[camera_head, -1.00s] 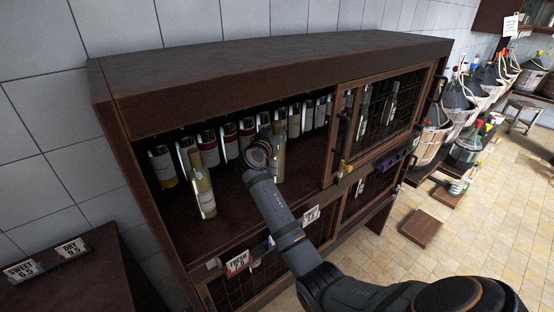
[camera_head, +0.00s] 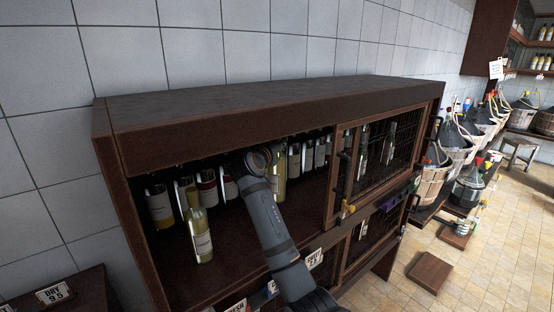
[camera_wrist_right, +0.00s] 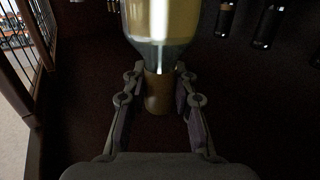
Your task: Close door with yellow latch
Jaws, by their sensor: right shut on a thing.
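A wire-mesh door (camera_head: 386,150) in a brown frame covers the right part of the cabinet's upper compartment. A yellow latch (camera_head: 347,210) shows at the lower left corner of its frame, with a dark handle (camera_head: 345,166) above. The left part of the compartment is open. My right gripper (camera_wrist_right: 158,82) reaches into it and is shut on the neck of a pale yellow bottle (camera_wrist_right: 162,20). That bottle also shows in the head view (camera_head: 280,178), beside my wrist, which hides the fingers there. My left gripper is not in view.
A pale bottle (camera_head: 198,230) stands near the compartment's front, left of my arm. Several bottles line its back. A brown cabinet top (camera_head: 120,88) overhangs the opening.

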